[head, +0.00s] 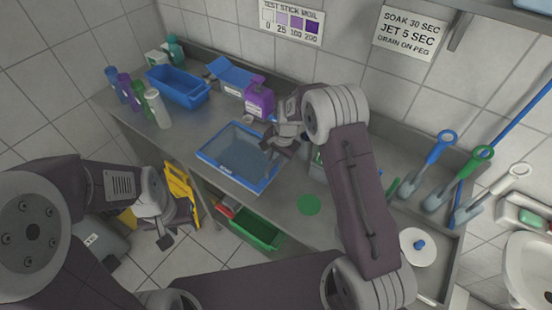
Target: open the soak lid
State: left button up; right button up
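A blue-rimmed rectangular soak basin (206,157) is set on the steel counter, with a grey, see-through-looking surface inside its rim. I cannot tell whether that surface is a shut lid or the basin's inside. My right gripper (272,148) is over the basin's right side, close to the rim. Its fingers are small and partly hidden by the wrist, so contact and opening are unclear. My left gripper (180,229) hangs low on the left, in front of the counter, away from the basin. Its fingers look apart and empty.
Several bottles (157,108) stand left.

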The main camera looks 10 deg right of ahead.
jog(key=shift+w+f, duration=0.1)
jog(key=shift+w, duration=0.2)
grip_shut()
dwell(1.0)
